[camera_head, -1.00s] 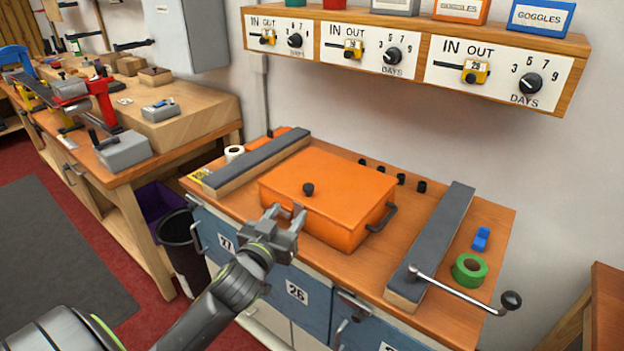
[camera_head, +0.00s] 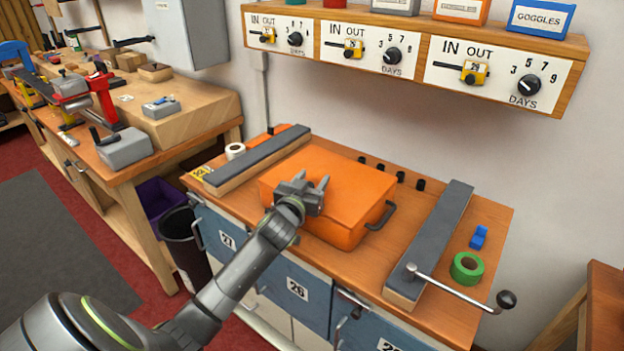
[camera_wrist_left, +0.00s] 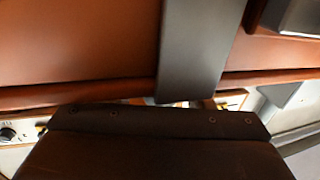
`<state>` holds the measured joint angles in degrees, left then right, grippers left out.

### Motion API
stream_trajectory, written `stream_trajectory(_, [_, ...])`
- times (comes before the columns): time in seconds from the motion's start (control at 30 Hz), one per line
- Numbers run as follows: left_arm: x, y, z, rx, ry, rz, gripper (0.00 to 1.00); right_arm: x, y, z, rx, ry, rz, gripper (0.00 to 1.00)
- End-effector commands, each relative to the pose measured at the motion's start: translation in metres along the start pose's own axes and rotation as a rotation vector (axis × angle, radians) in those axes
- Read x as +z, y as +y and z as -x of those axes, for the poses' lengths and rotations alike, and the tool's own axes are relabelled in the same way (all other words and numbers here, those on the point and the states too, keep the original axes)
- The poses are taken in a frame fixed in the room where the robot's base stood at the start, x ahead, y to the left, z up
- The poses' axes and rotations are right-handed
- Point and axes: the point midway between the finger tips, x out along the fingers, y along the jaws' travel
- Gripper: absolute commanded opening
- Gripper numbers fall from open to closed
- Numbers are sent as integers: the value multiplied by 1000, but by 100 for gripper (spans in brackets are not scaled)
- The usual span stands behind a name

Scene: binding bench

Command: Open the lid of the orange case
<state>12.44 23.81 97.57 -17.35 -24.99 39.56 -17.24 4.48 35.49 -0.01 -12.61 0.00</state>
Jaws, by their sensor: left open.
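The orange case (camera_head: 355,190) sits on the wooden bench top between two dark-topped rails, and its lid is closed. Its lid surface also fills the upper part of the left wrist view (camera_wrist_left: 80,40). My left gripper (camera_head: 311,181) is open over the front part of the lid, fingers pointing toward the back. The black lid knob, seen earlier, is hidden behind the gripper. A grey finger (camera_wrist_left: 193,50) shows against the lid in the left wrist view. I cannot tell whether the fingers touch the knob or lid. My right gripper is out of view.
A dark-topped rail (camera_head: 440,230) with a crank lever stands to the right, another rail (camera_head: 260,158) to the left. Green tape (camera_head: 466,268) and a blue piece (camera_head: 479,236) lie at far right. A wooden shelf (camera_head: 410,30) hangs above.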

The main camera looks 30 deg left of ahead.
Motion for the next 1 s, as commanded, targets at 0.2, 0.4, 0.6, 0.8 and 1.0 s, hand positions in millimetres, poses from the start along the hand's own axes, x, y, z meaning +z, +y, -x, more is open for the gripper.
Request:
stream_trajectory(0.2, [0,0,-1,1,1,0,48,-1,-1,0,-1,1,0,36])
stream_trajectory(0.4, [0,0,-1,0,1,0,29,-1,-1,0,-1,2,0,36])
stream_trajectory(0.6, [0,0,-1,0,1,1,3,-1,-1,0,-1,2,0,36])
stream_trajectory(0.8, [0,0,-1,0,0,1,0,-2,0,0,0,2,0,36])
stream_trajectory(1.0, [-7,2,-8,0,-15,-2,0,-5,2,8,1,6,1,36])
